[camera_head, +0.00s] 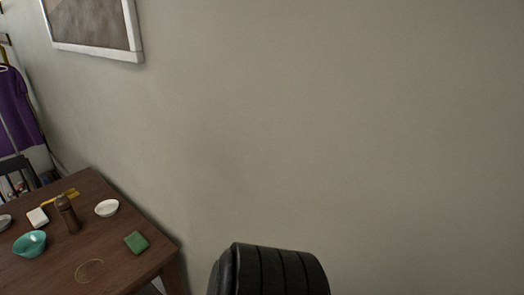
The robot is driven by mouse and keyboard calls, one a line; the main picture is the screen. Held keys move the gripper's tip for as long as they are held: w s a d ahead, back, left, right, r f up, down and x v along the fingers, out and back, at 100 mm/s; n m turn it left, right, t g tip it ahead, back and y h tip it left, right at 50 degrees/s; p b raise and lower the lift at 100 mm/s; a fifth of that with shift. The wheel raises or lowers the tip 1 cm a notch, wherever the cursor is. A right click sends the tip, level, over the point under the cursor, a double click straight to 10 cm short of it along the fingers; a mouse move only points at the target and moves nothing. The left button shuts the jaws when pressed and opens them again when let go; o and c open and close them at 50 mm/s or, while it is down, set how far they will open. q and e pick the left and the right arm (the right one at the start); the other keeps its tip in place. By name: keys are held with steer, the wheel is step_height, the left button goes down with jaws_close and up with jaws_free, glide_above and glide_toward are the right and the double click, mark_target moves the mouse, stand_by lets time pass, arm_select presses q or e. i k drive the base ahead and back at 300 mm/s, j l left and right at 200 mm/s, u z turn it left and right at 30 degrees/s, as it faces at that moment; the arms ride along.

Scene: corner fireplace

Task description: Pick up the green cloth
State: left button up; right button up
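A small green cloth (136,242), folded into a flat square, lies on the wooden table (115,268) at the lower left. It is near the table's right corner, and nothing covers it. A black ribbed part, probably one of my own arm links, stands at the bottom centre, to the right of the table. Neither of my grippers shows in this view.
On the table are a teal bowl (30,243), a brown bottle (67,214), a white bowl (107,208), a white block-like item (38,218) and a thin ring (89,271). A dark chair (18,172) stands behind. A bare wall (330,130) fills the right.

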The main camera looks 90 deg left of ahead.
mark_target(135, 241)
steer(key=u, duration=3.85)
